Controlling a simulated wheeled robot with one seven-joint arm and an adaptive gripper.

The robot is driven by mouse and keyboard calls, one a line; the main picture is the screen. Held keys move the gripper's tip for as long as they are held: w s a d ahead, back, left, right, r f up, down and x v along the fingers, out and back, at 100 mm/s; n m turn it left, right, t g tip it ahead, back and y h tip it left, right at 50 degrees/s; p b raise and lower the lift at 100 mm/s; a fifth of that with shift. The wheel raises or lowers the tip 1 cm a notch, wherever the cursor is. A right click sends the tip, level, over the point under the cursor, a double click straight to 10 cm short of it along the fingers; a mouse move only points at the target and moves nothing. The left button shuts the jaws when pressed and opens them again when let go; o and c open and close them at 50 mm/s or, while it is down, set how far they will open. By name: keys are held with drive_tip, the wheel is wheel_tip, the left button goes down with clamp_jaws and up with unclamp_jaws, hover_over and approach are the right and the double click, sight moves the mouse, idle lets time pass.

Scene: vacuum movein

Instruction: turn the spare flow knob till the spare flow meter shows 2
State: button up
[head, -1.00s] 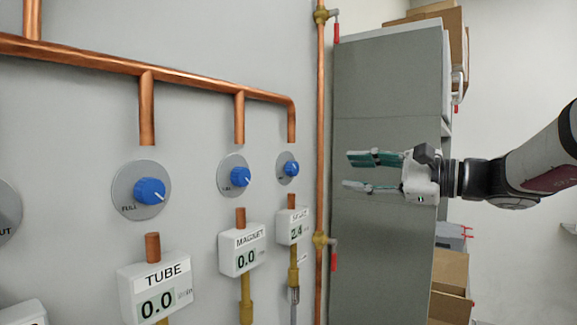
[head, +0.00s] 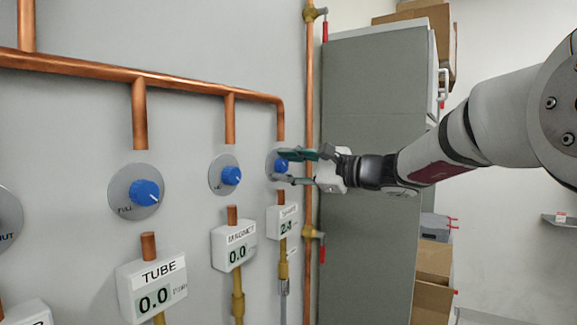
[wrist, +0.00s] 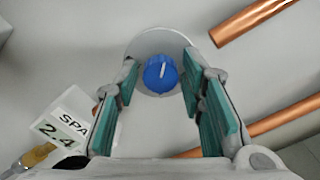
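The spare flow knob (wrist: 161,73) is blue with a white pointer line, on a round grey plate (wrist: 146,42) on the wall. In the head view the knob (head: 281,164) is partly hidden by my gripper (head: 285,168). My gripper (wrist: 158,85) is open in the wrist view, its teal finger pads to the left and right of the knob, with gaps on both sides. The spare flow meter (wrist: 66,126) is a white box whose display reads 2.4 in the wrist view. In the head view the meter (head: 283,222) is below the knob and its digits are hard to read.
The magnet knob (head: 224,175) and tube knob (head: 144,192) are to the left, above meters reading 0.0. A vertical copper pipe (head: 310,120) runs just right of the spare knob. A grey cabinet (head: 370,110) stands behind my arm.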

clamp_jaws()
drive_tip(key=shift+m, duration=0.3)
drive_tip(key=shift+r+m+p, duration=0.1)
drive_tip(key=shift+m+p, duration=0.65)
drive_tip(key=shift+m, duration=0.15)
drive_tip(key=shift+m+p, duration=0.8)
drive_tip(key=shift+m, duration=0.8)
unclamp_jaws()
